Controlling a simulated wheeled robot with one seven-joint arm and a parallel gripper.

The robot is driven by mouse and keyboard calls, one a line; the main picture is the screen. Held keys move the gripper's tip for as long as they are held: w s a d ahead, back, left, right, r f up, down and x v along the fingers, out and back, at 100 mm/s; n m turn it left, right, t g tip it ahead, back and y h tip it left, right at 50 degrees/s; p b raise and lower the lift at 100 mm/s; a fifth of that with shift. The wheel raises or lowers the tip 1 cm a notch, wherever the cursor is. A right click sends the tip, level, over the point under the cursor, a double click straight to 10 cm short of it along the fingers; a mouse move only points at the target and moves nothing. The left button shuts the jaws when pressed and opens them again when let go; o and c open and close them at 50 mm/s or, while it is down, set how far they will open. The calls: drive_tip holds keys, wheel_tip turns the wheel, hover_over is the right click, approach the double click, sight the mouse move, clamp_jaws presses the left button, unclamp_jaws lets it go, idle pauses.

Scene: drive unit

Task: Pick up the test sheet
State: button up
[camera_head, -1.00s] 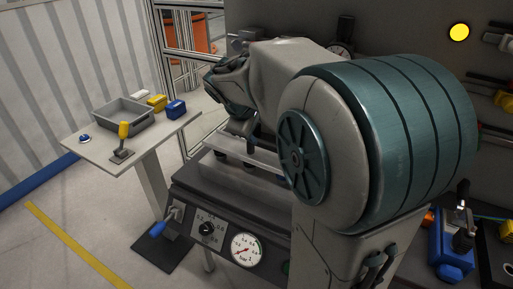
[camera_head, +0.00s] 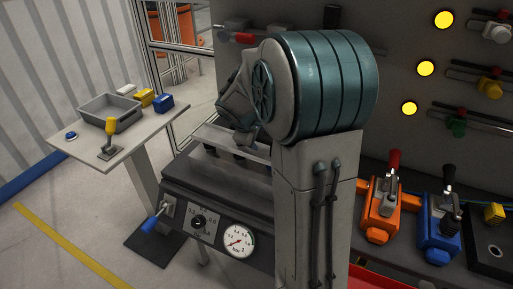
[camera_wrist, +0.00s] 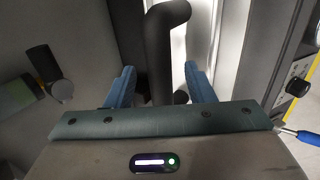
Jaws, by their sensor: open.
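A flat pale sheet (camera_head: 258,152), which looks like the test sheet, lies across dark blocks on the grey fixture (camera_head: 210,182). My arm hides part of it in the head view. In the wrist view a bright white strip (camera_wrist: 182,50) runs beyond and between my fingers; I cannot tell whether it is the sheet. My gripper (camera_wrist: 159,76) is open, with its two blue fingers apart. A dark curved bar (camera_wrist: 158,50) shows between them. No contact or hold is visible. In the head view my arm mostly hides the gripper.
A side table (camera_head: 120,137) at left carries a grey tray (camera_head: 128,115), a yellow-handled lever and small boxes. A gauge (camera_head: 238,240) and a blue-handled lever (camera_head: 152,222) are on the fixture's front. Orange (camera_head: 382,215) and blue (camera_head: 437,235) clamp units stand at right.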

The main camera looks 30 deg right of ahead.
clamp_jaws()
drive_tip(key=shift+r, duration=0.1)
idle(1.2)
